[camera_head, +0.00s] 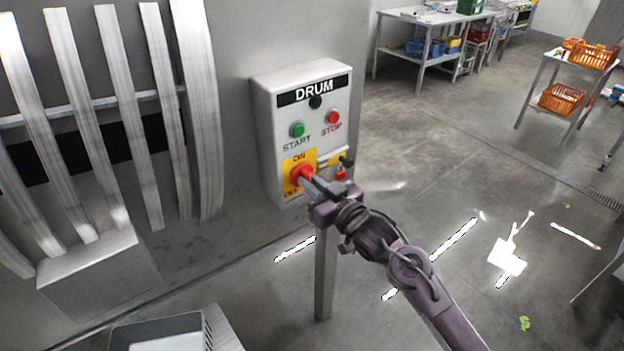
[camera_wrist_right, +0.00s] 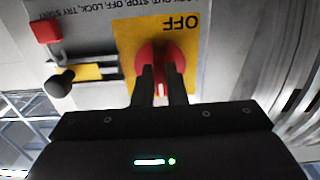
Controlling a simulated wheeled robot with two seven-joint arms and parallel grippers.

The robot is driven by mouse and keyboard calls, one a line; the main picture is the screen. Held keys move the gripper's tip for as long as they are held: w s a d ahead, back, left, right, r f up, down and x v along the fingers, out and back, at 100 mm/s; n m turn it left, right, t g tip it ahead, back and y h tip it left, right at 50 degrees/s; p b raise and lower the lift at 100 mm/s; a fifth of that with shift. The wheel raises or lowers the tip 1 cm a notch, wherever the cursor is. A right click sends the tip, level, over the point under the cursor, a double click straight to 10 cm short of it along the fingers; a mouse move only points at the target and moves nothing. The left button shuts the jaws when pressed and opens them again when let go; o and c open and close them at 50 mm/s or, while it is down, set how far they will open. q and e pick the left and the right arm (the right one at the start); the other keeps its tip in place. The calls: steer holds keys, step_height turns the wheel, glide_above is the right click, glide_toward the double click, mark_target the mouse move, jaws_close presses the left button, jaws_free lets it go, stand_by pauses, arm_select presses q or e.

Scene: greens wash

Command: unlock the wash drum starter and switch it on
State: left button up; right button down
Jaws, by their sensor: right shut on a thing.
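The drum starter box (camera_head: 274,104) is a grey-white panel labelled DRUM, with a green START button (camera_head: 297,129) and a red STOP button (camera_head: 333,117). Low on it is a red rotary switch (camera_head: 301,176) on a yellow plate (camera_head: 290,160) marked ON at the top. My right gripper (camera_head: 309,182) is shut on the red switch; its fingers cover part of it. In the right wrist view the switch (camera_wrist_right: 145,54) sits between the fingers, beside the word OFF. A red padlock (camera_head: 341,173) is at the box's lower right; it also shows in the wrist view (camera_wrist_right: 45,32).
The box stands on a grey post (camera_head: 325,275). Metal strips (camera_head: 150,110) and a wall are on the left. A grey bin (camera_head: 160,332) is at the bottom left. Tables with crates (camera_head: 562,98) stand far off at right. The floor between is mostly clear.

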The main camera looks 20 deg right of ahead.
steer(key=shift+f, duration=0.1)
stand_by(0.4)
steer(key=c, duration=1.5)
jaws_free()
steer(key=b+v, duration=0.2)
steer(key=v, duration=0.5)
steer(key=shift+s+d+b, duration=0.1)
steer(key=shift+s+b, duration=0.3)
